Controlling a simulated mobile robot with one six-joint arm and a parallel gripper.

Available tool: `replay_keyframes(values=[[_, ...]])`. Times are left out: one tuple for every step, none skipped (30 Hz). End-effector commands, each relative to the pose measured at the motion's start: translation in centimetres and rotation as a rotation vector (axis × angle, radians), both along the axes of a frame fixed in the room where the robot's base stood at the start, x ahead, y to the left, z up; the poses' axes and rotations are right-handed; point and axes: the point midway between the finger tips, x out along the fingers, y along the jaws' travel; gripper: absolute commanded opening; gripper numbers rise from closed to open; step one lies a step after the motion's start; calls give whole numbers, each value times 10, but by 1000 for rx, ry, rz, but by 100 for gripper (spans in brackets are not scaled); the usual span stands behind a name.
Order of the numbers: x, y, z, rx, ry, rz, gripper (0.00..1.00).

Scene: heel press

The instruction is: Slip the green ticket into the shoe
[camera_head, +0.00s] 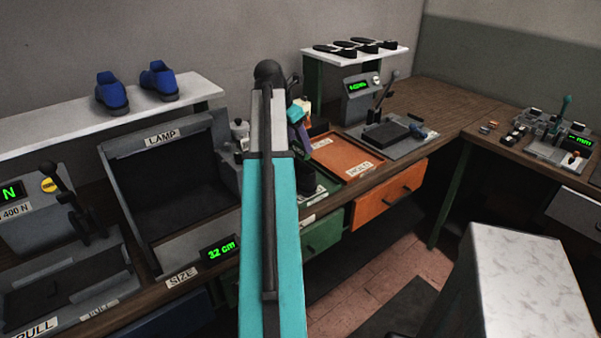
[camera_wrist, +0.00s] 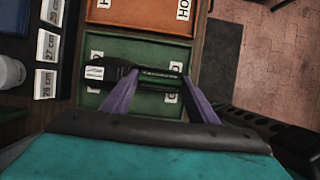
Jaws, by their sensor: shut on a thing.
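In the wrist view, my gripper (camera_wrist: 160,79) has its purple fingers shut on a long dark object (camera_wrist: 112,72), which looks like a dark shoe.
An orange tray (camera_head: 345,157) and a green tray (camera_head: 318,188) lie on the bench. Blue shoes (camera_head: 113,92) stand on the left shelf, dark shoes (camera_head: 345,48) on the back one. A lever device (camera_head: 392,130) stands right of the orange tray. A pale block (camera_head: 515,285) stands at front right.

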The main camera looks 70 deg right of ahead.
Motion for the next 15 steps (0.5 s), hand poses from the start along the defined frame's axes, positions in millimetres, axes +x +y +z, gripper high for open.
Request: replay_keyframes(values=[[-1, 1, -4, 1, 0, 0, 30], [-1, 1, -8, 1, 0, 0, 30], [-1, 1, -12, 3, 0, -1, 30], [-1, 1, -16, 3, 1, -1, 30], [-1, 2, -20, 3, 1, -1, 30], [-1, 1, -25, 2, 1, -1, 30], [-1, 1, -29, 3, 1, 0, 30], [-1, 1, -33, 3, 2, 0, 30], [-1, 1, -38, 3, 2, 0, 30], [-1, 1, -42, 3, 0, -1, 30], [-1, 1, -45, 2, 1, -1, 30], [-1, 1, -49, 2, 1, -1, 30], [-1, 1, -51, 2, 1, -1, 30], [-1, 1, -53, 2, 1, -1, 30], [-1, 0, -55, 2, 1, -2, 30]])
